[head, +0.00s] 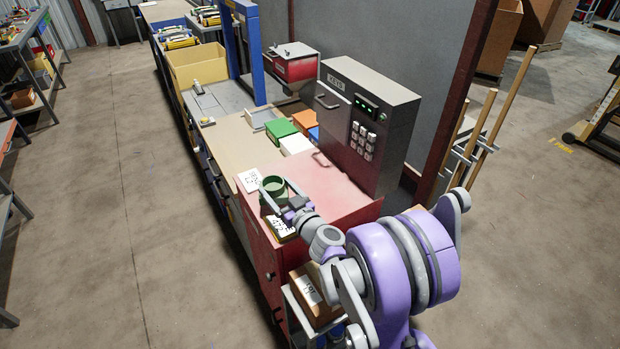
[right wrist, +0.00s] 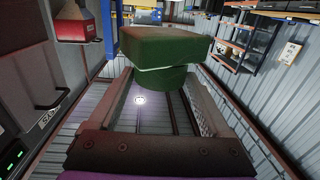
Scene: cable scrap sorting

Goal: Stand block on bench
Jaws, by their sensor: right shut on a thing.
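A dark green block (head: 273,186) is between the fingertips of my right gripper (head: 284,194). In the right wrist view the green block (right wrist: 178,50) has a wide upper part and a narrower, rounded part below, with a pale line between them. My right gripper (right wrist: 163,88) is shut on it there. In the head view the block shows over the left part of a red cabinet top (head: 335,205); I cannot tell its height above it. The tan bench top (head: 232,143) runs away behind. My left gripper is not in view.
A grey control box (head: 365,130) with buttons stands at the right of the red top. A yellow labelled item (head: 281,228) lies beneath my gripper. Green (head: 280,128), white and orange bins stand on the bench. A white label card (head: 250,180) lies near the block.

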